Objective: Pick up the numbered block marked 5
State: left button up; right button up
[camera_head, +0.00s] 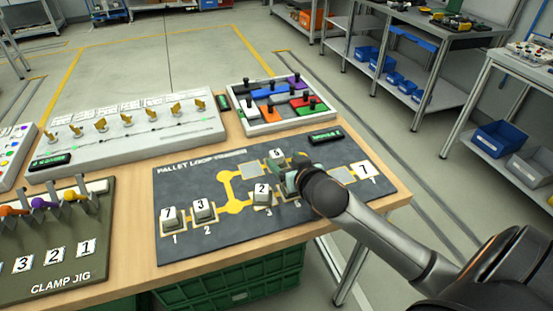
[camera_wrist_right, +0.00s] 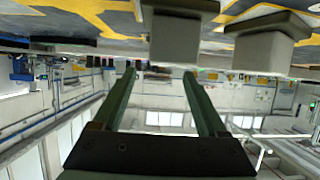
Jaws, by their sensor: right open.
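The pallet loop board (camera_head: 225,240) lies on the wooden table, with several grey numbered blocks on it. The block at its back (camera_head: 276,159) seems to read 5, but the digit is small. Blocks marked 7 (camera_head: 170,217), 3 (camera_head: 203,209), 2 (camera_head: 262,193) and 1 (camera_head: 366,170) also show. My right gripper (camera_head: 289,178) is low over the board, right of the 2 block and in front of the back block, and partly hides that area. In the right wrist view its green fingers (camera_wrist_right: 160,73) are apart and empty; a block (camera_wrist_right: 175,35) and another (camera_wrist_right: 268,45) show beyond them, digits unseen.
A tray of coloured sliders (camera_head: 240,122) stands behind the board. A white switch panel (camera_head: 130,150) is at the back left, and the clamp jig (camera_head: 85,275) is at the front left. Shelves with blue bins stand at the right. The floor behind the table is open.

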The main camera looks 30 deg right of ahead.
aim_at(278, 155)
jog(key=x, duration=0.5)
jog(key=shift+f, duration=0.1)
grip_shut()
dwell(0.5)
